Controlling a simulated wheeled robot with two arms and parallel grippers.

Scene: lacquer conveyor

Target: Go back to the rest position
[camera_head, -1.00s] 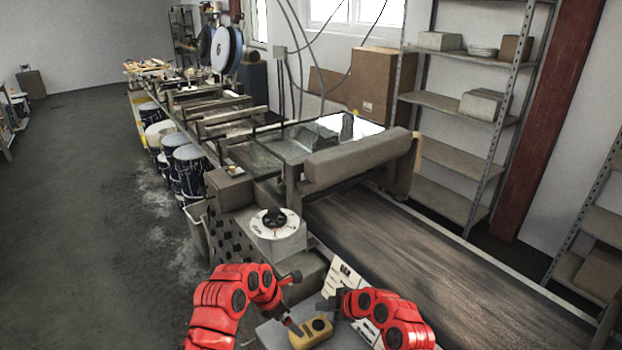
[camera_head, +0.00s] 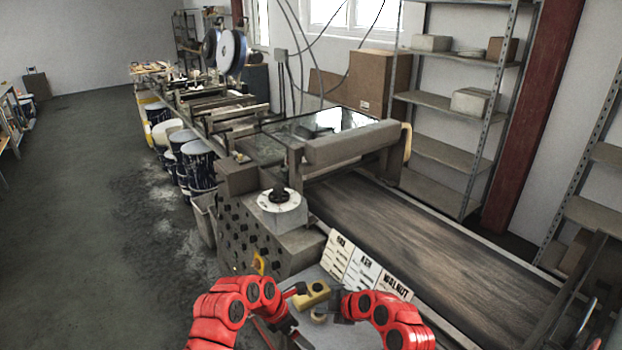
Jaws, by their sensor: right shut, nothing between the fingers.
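My red left arm curls in at the bottom left. Its dark end part (camera_head: 297,290) lies beside a yellow block, and its finger state is unclear. My red right arm curls in at the bottom right. My right gripper (camera_head: 336,302) is dark, shut and empty, just right of the yellow block. The yellow block (camera_head: 311,294) lies on the light grey bench top (camera_head: 350,336), with a small tan ring-like item (camera_head: 319,316) in front of it.
Upright cards (camera_head: 362,270) with wood names stand behind my arms. A dial (camera_head: 281,202) sits on a grey machine box. A brown conveyor belt (camera_head: 430,240) runs to the right. Shelves (camera_head: 445,155) stand behind it. The floor (camera_head: 90,200) at left is mostly clear.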

